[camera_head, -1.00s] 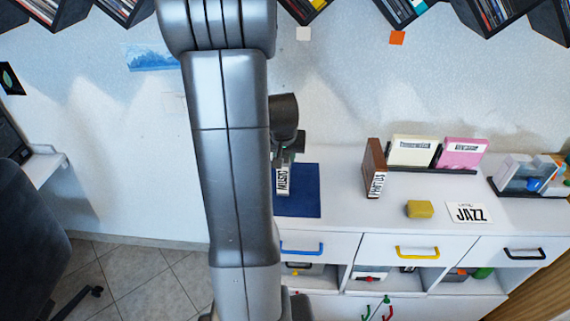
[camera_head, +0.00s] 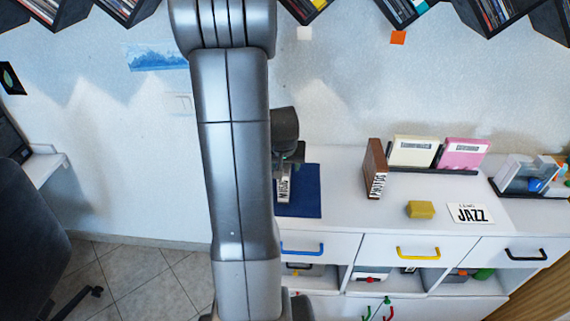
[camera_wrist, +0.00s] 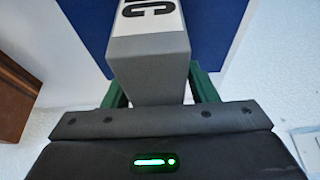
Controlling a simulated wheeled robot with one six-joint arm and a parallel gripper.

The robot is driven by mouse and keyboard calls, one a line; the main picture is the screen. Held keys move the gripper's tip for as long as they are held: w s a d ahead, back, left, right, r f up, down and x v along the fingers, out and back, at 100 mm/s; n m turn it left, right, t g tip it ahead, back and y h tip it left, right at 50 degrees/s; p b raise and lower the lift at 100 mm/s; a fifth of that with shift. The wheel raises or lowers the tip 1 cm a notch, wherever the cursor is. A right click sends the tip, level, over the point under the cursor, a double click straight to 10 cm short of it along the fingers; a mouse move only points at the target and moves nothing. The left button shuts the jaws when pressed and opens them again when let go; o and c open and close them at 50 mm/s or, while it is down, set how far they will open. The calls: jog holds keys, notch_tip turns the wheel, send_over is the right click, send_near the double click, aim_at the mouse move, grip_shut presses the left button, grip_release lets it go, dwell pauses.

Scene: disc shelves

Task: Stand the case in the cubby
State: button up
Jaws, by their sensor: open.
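A grey case with a white label reading MUSIC (camera_head: 284,188) stands on a dark blue mat (camera_head: 308,192) on the white cabinet top. My gripper (camera_head: 290,162) is above and at the case, its lower part partly hidden by my arm. In the wrist view the case (camera_wrist: 150,60) extends between the two green fingers of my gripper (camera_wrist: 160,90), which are open on either side of it. I cannot tell whether either finger touches it. Diamond-shaped cubbies (camera_head: 447,22) with rows of cases hang along the top of the wall.
A chair (camera_head: 32,240) is at left.

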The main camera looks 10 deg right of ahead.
jog(key=shift+r, duration=0.1)
jog(key=shift+r, duration=0.5)
jog(key=v, duration=1.1)
jog(key=shift+s+a, duration=0.1)
jog(key=shift+s, duration=0.15)
jog(key=x, duration=1.2)
jog(key=shift+w+f, duration=0.1)
jog(key=shift+f, duration=0.15)
jog(key=shift+r, duration=0.2)
